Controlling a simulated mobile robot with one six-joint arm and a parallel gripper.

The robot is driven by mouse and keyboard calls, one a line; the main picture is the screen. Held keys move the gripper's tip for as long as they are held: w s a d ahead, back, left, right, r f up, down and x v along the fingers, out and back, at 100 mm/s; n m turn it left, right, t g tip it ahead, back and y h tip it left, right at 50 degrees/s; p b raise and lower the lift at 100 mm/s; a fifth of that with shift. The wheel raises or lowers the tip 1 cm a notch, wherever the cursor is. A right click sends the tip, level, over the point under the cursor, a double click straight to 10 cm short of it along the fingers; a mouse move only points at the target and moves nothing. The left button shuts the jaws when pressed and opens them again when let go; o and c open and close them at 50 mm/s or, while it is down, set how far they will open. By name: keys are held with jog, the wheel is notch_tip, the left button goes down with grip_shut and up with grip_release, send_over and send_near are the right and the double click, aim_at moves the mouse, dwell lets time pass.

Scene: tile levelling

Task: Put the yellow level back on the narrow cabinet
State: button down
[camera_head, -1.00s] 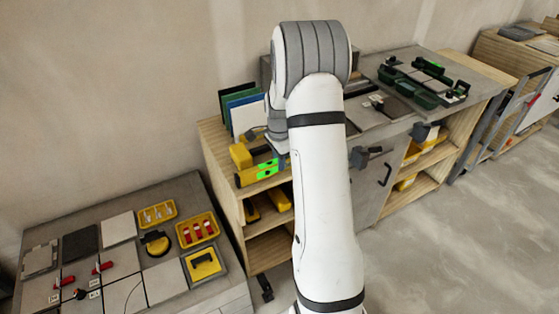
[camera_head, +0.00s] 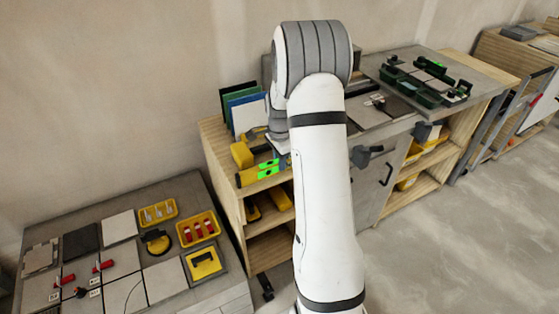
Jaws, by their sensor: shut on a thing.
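The yellow level (camera_head: 250,178) with bright green windows lies lengthwise along the front edge of the narrow cabinet's top (camera_head: 213,136), left of my arm. Its right end runs behind my white arm. My gripper (camera_head: 283,146) is mostly hidden behind my arm, at the level's right part. It is shut on the level, though its fingertips are not clearly visible. I cannot tell whether the level rests fully on the cabinet top or is slightly above it.
A yellow tool (camera_head: 242,155) sits behind the level, with upright coloured boards (camera_head: 240,104) at the back. A low table (camera_head: 183,190) with tiles and yellow trays stands left. A grey worktop (camera_head: 400,62) with green trays is right. The right floor is clear.

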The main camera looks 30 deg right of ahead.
jog(key=c, duration=1.2)
grip_release()
notch_tip(320, 180, up, 7)
jog(key=shift+r+b, duration=0.15)
jog(key=shift+b, duration=0.2)
jog(key=shift+s+a+r, duration=0.1)
jog(key=shift+a+r, duration=0.1)
jog(key=shift+r, duration=0.2)
jog(key=s+a+r+n+t, duration=0.2)
jog(key=s+a+r+n, duration=0.75)
jog(key=s, duration=0.25)
jog(key=s+a+n, duration=0.3)
jog(key=s+n, duration=0.1)
jog(key=s, duration=0.3)
jog(key=s+a+n, duration=0.3)
jog(key=s+n, duration=0.1)
jog(key=s, duration=0.3)
jog(key=shift+t, duration=0.4)
